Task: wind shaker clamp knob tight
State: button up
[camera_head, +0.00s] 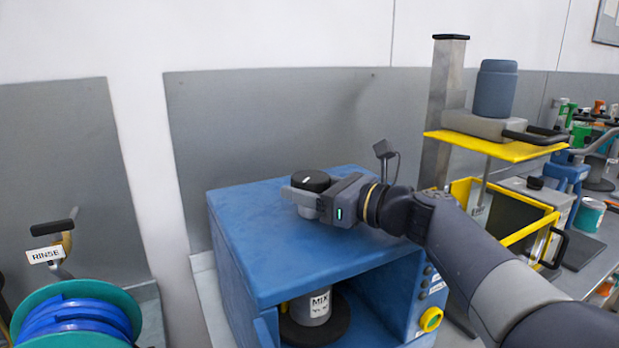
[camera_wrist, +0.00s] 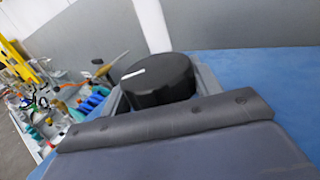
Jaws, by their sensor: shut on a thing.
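The clamp knob (camera_head: 311,181) is a black round knob with a white mark on top. It stands on the top of the blue shaker (camera_head: 262,245). My gripper (camera_head: 302,195) reaches in from the right and is shut on the knob, with its fingers at the knob's sides. In the wrist view the knob (camera_wrist: 158,80) sits between the fingers, its white line pointing to the left and slightly down. The lower part of the knob is hidden by my gripper. A can labelled MIX (camera_head: 311,308) stands inside the shaker's open bay on a dark round plate.
A yellow-framed machine (camera_head: 497,147) with a grey motor stands right of the shaker. A teal reel with blue hose (camera_head: 76,318) and a RINSE sign (camera_head: 46,254) are at the left. The shaker's top around the knob is clear.

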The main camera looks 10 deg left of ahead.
jog(key=n+g+p, duration=0.1)
jog(key=g+p, duration=0.1)
jog(key=n+g+y+p, duration=0.1)
jog(key=n+g+p, duration=0.1)
jog(key=g+p, duration=0.1)
jog(key=n+g+p, duration=0.2)
jog(key=g, duration=0.1)
jog(key=shift+r+y, duration=0.3)
jog(key=shift+r, duration=0.05)
jog(key=n+g+p, duration=0.3)
jog(key=g+p, duration=0.1)
jog(key=shift+s+f, duration=0.1)
jog(key=shift+f, duration=0.05)
jog(key=shift+f+g+h+p, duration=0.1)
jog(key=shift+g+h+p, duration=0.2)
jog(key=shift+h+p, duration=0.1)
jog(key=shift+f+n+g, duration=0.1)
jog(key=shift+n+g, duration=0.2)
jog(key=o, duration=1)
jog(key=shift+a, duration=0.1)
jog(key=shift+c, duration=0.2)
